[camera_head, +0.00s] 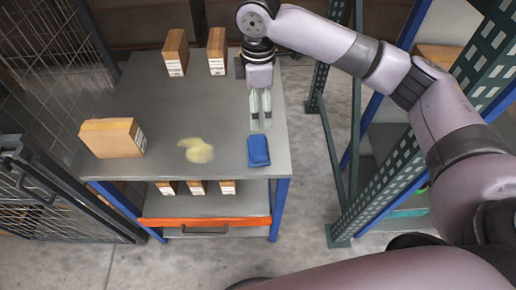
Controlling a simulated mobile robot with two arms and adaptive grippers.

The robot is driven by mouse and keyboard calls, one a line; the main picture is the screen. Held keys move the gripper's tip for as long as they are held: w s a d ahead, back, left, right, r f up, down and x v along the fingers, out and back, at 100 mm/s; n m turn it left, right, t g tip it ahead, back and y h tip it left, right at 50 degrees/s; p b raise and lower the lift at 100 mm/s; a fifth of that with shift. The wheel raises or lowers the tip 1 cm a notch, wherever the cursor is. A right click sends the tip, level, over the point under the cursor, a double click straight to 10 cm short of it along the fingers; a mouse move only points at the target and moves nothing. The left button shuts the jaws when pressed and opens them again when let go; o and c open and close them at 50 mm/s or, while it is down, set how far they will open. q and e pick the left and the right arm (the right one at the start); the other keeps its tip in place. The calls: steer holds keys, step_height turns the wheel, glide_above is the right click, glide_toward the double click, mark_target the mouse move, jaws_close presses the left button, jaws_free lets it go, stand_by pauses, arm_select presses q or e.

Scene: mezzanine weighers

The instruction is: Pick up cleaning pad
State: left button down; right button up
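The blue cleaning pad (258,151) lies flat near the right front corner of the grey table top (230,120). My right gripper (261,122) hangs over the table just behind the pad, its fingers pointing down towards the front edge. Two pale fingers stand apart with a narrow gap and nothing visible between them. The fingertips appear close to the pad's back edge; I cannot tell how high they are above the table. My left gripper is out of view.
A yellowish spill (196,150) lies left of the pad. A cardboard box (112,138) stands at the left, with two more boxes (175,53) (217,51) at the back. Boxes sit on the lower shelf. A green-and-blue rack (380,190) stands to the right; mesh panels (60,45) are left.

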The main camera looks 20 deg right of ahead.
steer(key=p, duration=0.1)
glide_toward(260, 145)
steer(key=f, duration=0.5)
steer(key=shift+w+a, duration=0.1)
steer(key=shift+a, duration=0.1)
steer(key=f, duration=0.2)
steer(key=f+p, duration=0.1)
steer(key=f, duration=0.1)
steer(key=shift+d+f, duration=0.2)
steer(key=shift+f, duration=0.15)
steer(key=shift+f+p, duration=0.3)
steer(key=shift+f, duration=0.15)
steer(key=c, duration=1.4)
steer(key=shift+r, duration=0.15)
step_height(260, 145, up, 20)
steer(key=shift+f+b, duration=0.1)
steer(key=shift+b, duration=0.8)
